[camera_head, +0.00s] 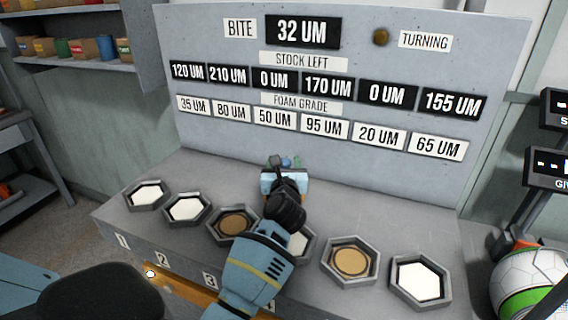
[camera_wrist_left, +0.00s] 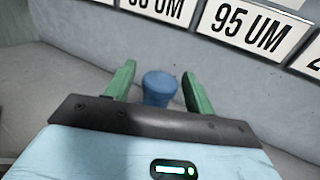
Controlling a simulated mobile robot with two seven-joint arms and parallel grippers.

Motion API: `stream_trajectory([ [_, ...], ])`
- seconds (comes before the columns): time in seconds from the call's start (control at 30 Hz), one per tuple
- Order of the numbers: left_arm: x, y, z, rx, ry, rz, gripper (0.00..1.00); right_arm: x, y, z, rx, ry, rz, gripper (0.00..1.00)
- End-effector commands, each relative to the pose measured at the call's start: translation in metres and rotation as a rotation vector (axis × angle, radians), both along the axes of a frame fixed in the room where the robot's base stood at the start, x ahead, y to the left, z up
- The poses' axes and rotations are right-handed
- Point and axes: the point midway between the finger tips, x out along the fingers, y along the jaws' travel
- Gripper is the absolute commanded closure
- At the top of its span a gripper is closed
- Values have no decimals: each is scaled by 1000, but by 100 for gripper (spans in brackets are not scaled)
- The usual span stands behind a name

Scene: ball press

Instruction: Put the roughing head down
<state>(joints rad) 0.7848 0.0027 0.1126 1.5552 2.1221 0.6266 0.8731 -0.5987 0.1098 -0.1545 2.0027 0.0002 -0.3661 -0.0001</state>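A blue round-topped piece (camera_wrist_left: 160,88), which I take for the roughing head, is between the green fingers of my left gripper (camera_wrist_left: 158,72) in the left wrist view. A narrow gap shows on both sides of it, so the fingers look open around it, not clamped. In the head view my left gripper (camera_head: 286,162) is at the back of the grey bench, close to the sign panel. The lower part of the blue piece is hidden by the gripper body, so I cannot tell what it rests on. My right gripper is not in view.
Hexagonal trays with white or tan pads line the bench front, such as a white one (camera_head: 187,208) and a tan one (camera_head: 352,261). My left arm partly covers one tray. The sign panel (camera_head: 330,90) rises behind. A ball (camera_head: 527,283) is at the right.

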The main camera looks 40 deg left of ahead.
Motion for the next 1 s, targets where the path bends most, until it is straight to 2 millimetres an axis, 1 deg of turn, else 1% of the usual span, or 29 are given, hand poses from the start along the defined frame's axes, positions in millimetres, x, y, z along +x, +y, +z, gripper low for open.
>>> stream_trajectory([
  [0.27,0,0,0,0,0,0,43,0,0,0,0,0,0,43],
  [0.37,0,0,5,1,-1,0,43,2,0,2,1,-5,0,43],
  [0.47,-8,-7,2,-1,0,-1,43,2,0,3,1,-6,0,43],
  [0.57,-21,-16,3,-2,0,-1,43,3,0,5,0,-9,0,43],
  [0.9,-75,-54,2,-3,0,0,43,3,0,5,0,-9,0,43],
  [1.0,-85,-63,1,-2,1,-2,43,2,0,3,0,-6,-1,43],
])
